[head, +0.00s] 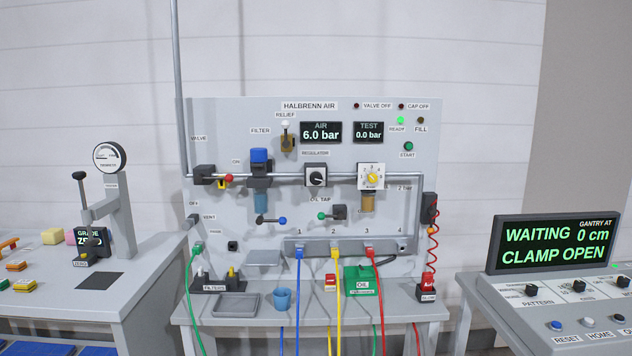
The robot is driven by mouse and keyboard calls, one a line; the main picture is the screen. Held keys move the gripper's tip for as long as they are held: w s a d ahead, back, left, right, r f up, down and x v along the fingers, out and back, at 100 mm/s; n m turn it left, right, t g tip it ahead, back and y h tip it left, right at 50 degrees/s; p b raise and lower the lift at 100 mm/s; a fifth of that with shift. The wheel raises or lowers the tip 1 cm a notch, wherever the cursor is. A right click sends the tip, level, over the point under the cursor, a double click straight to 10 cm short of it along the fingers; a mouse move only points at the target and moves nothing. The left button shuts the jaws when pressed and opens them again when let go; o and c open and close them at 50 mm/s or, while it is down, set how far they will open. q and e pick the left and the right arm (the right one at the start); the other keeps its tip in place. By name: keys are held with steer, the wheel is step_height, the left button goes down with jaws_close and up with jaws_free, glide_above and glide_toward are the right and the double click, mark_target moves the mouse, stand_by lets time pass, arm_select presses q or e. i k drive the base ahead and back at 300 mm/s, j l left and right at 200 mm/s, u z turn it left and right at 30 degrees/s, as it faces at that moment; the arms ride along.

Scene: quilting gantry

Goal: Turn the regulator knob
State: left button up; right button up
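The regulator knob (316,176) is a round black knob with a white pointer mark, on a dark block below the REGULATOR label on the grey air panel (230,130). The pointer is tilted, toward the upper right as far as I can tell. The AIR display (321,132) above it reads 6.0 bar, and the TEST display (369,132) reads 0.0 bar. Neither of my grippers is in view, and nothing touches the knob.
A yellow dial (373,178) sits right of the knob, a blue-topped filter (259,158) left. Lever handles (272,220) stick out below. Coloured hoses hang from the manifold (318,246). A bench (250,311) with a tray (237,305) and blue cup (282,298) stands in front.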

mark_target(316, 178)
steer(key=i+j, duration=0.8)
steer(key=i+l+z, duration=0.05)
